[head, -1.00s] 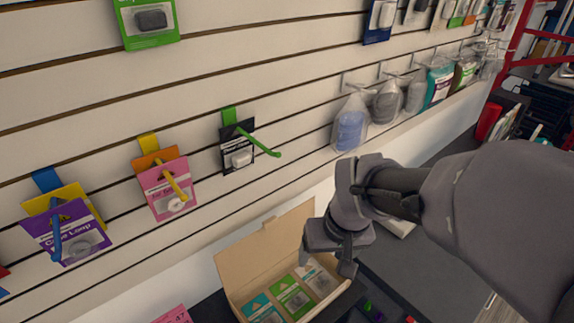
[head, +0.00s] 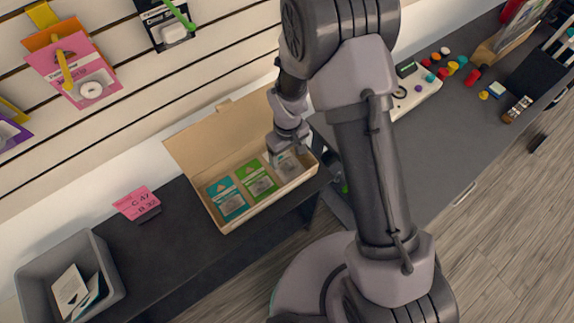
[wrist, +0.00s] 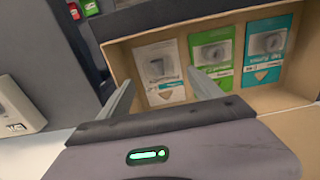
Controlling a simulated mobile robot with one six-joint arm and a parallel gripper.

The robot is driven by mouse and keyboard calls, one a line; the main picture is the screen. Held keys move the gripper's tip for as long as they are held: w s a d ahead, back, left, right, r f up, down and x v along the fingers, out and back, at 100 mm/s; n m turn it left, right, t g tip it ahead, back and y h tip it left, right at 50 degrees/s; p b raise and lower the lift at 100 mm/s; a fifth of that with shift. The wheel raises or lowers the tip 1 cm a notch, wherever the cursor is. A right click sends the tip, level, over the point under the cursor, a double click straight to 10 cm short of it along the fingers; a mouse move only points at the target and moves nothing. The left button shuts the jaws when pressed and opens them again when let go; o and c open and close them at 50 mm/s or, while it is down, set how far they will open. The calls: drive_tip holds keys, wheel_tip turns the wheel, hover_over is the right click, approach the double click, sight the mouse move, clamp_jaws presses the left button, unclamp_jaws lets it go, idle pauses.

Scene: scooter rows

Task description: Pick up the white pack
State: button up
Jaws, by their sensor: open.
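The white pack (wrist: 160,73) lies in an open cardboard box (head: 222,228), at one end of a row with a green pack (head: 256,178) and a teal pack (head: 227,199). In the wrist view the green pack (wrist: 211,53) and teal pack (wrist: 267,50) are to its right. My gripper (head: 284,158) is over the box's right end in the head view and partly hides the white pack (head: 287,167). In the wrist view my gripper (wrist: 163,100) is open and empty, its fingers on either side of the white pack's lower part. I cannot tell the exact height gap.
The box's raised lid (head: 205,140) stands against the wall side. A pink sign (head: 136,203) and a grey bin (head: 104,258) with packs stand to the left on the dark counter. Packs hang on hooks above. A white device (head: 415,92) stands to the right.

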sight(289, 164)
drive_tip(key=f+b, duration=0.1)
drive_tip(key=f, duration=0.1)
drive_tip(key=f+b, duration=0.1)
drive_tip(key=f, duration=0.1)
drive_tip(key=shift+s+d+f, duration=0.1)
drive_tip(key=shift+d+f, duration=0.1)
drive_tip(key=shift+f, duration=0.2)
drive_tip(key=shift+r, duration=0.15)
drive_tip(key=c, duration=1.5)
